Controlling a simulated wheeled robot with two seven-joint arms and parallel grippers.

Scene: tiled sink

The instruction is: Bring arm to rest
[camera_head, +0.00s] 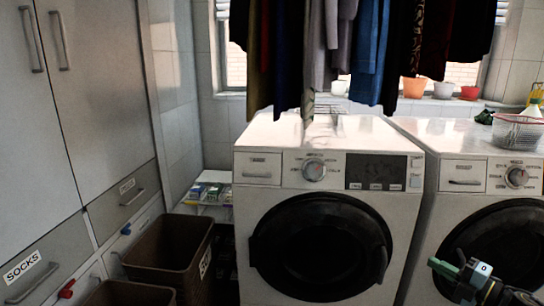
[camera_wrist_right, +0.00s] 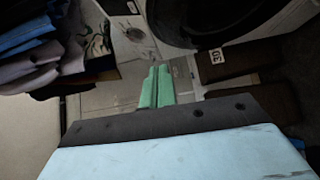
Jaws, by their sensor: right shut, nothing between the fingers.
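My right gripper (camera_head: 446,268) shows at the lower right of the head view, in front of the right-hand washing machine. Its green fingers are together and empty in the right wrist view (camera_wrist_right: 157,86). It is apart from the machine's door as far as I can tell. Most of my right arm is outside the head view. My left gripper is not in view.
Two white front-loading machines, one in the middle (camera_head: 330,175) and one at right (camera_head: 470,165), stand side by side. Clothes (camera_head: 340,50) hang above. Brown baskets (camera_head: 170,255) stand at left beside tall cabinets (camera_head: 100,90). A wire basket (camera_head: 517,132) sits on the right machine.

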